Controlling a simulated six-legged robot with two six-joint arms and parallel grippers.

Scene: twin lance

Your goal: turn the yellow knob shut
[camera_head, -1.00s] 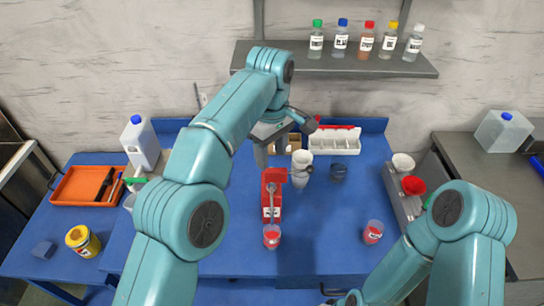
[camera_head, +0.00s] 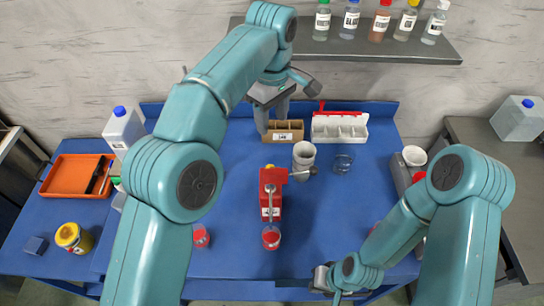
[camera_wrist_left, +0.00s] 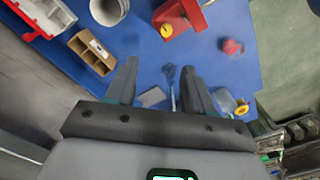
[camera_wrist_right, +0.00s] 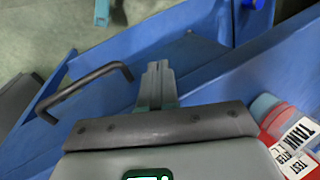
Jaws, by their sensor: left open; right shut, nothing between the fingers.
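The yellow knob (camera_head: 269,167) shows at the back of the red fixture (camera_head: 272,188), which stands on the blue table. In the left wrist view the knob (camera_wrist_left: 166,31) sits on the red block, beyond the fingertips. My left gripper (camera_head: 274,119) is open and empty, up and behind the fixture near the brown box; its spread fingers show in the left wrist view (camera_wrist_left: 158,68). It is apart from the knob. My right gripper (camera_head: 338,297) is low at the table's front edge. In the right wrist view its fingers (camera_wrist_right: 158,68) are together and empty.
A white cup (camera_head: 303,158) and a glass (camera_head: 343,162) stand right of the fixture. The brown box (camera_head: 285,137) and white rack (camera_head: 339,128) are behind. A red-filled cup (camera_head: 271,238) is at the fixture's front. A dark handle (camera_wrist_right: 80,85) is near my right gripper.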

